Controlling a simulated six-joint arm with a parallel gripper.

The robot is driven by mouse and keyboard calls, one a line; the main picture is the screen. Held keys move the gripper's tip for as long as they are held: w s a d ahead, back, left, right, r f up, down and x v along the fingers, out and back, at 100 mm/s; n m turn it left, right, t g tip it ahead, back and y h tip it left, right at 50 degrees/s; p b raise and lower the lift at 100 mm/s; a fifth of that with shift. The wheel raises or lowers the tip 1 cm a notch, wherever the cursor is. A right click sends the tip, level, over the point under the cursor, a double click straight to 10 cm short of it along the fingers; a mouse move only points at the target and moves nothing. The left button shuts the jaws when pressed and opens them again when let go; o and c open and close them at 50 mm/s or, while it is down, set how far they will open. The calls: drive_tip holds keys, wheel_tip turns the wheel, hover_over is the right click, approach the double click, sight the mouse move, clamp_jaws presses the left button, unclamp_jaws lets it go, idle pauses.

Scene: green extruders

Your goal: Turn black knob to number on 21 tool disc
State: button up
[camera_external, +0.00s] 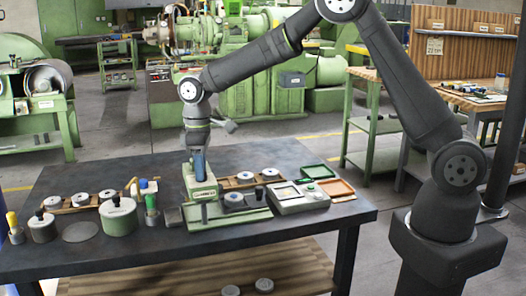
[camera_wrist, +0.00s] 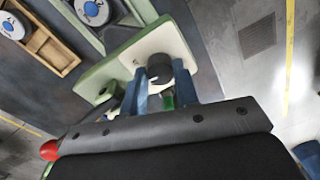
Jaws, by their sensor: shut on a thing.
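The black knob (camera_wrist: 160,68) stands on a cream plate (camera_wrist: 168,43) with a green edge in the wrist view. My gripper (camera_wrist: 161,88) has its two blue fingers on either side of the knob and is shut on it. In the external view my gripper (camera_external: 199,163) points down at the top of the green-and-cream device (camera_external: 200,190) on the dark table. The knob is hidden there behind the fingers. No number on the knob or a disc can be read in either view.
On the dark table (camera_external: 75,180) stand a green round container (camera_external: 119,217), a grey panel box (camera_external: 298,198), and green (camera_external: 319,171) and orange (camera_external: 335,187) trays. The table's left back is clear.

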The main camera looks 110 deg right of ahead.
drive_tip(key=m, duration=0.6)
drive_tip(key=shift+r+m, duration=0.1)
drive_tip(key=shift+m, duration=0.2)
idle(0.4)
drive_tip(key=o, duration=1)
drive_tip(key=r, duration=1.7)
drive_tip(key=shift+s+d+r, duration=0.15)
drive_tip(key=shift+s+d, duration=0.15)
drive_tip(key=shift+s, duration=0.05)
drive_tip(key=f, duration=1.7)
drive_tip(key=shift+w+a+f, duration=0.25)
drive_tip(key=shift+w+a, duration=0.05)
